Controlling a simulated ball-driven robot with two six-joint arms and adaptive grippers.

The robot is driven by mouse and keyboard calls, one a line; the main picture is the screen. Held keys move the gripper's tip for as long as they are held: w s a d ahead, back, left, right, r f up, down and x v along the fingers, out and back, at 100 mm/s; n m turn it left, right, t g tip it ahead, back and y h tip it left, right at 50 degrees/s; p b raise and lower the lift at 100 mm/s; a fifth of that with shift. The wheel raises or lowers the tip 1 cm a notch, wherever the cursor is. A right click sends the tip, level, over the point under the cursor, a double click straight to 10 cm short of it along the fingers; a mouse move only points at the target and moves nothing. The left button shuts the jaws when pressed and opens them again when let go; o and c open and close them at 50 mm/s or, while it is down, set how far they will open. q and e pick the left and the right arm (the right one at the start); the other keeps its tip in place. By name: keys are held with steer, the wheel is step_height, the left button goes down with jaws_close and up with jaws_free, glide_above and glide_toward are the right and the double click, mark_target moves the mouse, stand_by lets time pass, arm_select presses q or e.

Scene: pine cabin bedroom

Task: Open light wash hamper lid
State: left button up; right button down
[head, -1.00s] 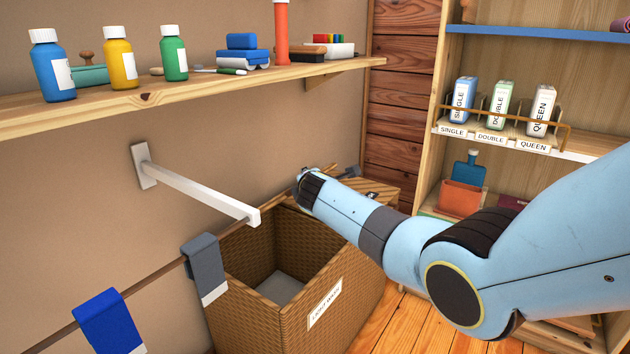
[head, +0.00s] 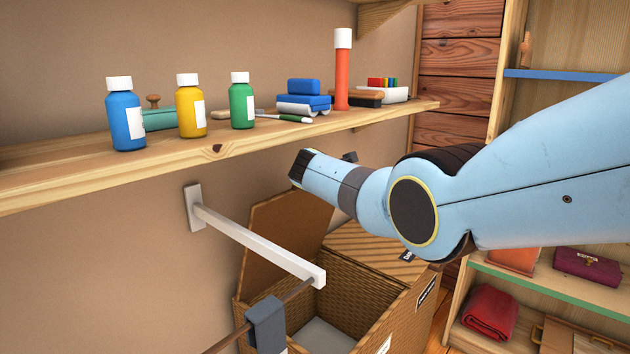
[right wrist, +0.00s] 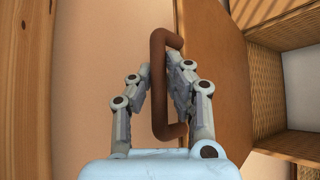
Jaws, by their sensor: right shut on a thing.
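The light wash hamper (head: 345,296) is a woven box below the shelf, its inside partly visible. Its brown lid (head: 283,240) stands raised at the hamper's wall side, partly hidden by my right arm. In the right wrist view, the lid (right wrist: 215,75) runs beside the fingers, with the woven inside of the hamper to its right. My right gripper (right wrist: 160,68) is shut on the lid's brown bar handle (right wrist: 158,85). In the head view my right arm hides the fingers and handle. My left gripper is not in view.
A wall shelf (head: 225,150) with bottles hangs above the hamper. A closed compartment lid (head: 375,250) adjoins at the right, near a bookcase (head: 545,275).

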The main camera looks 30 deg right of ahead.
steer(key=shift+w+r, duration=0.2)
steer(key=shift+r, duration=0.05)
steer(key=c, duration=1.5)
jaws_free()
steer(key=shift+o, duration=1.1)
steer(key=shift+s, duration=0.15)
steer(key=shift+f, duration=0.15)
steer(key=v, duration=1.2)
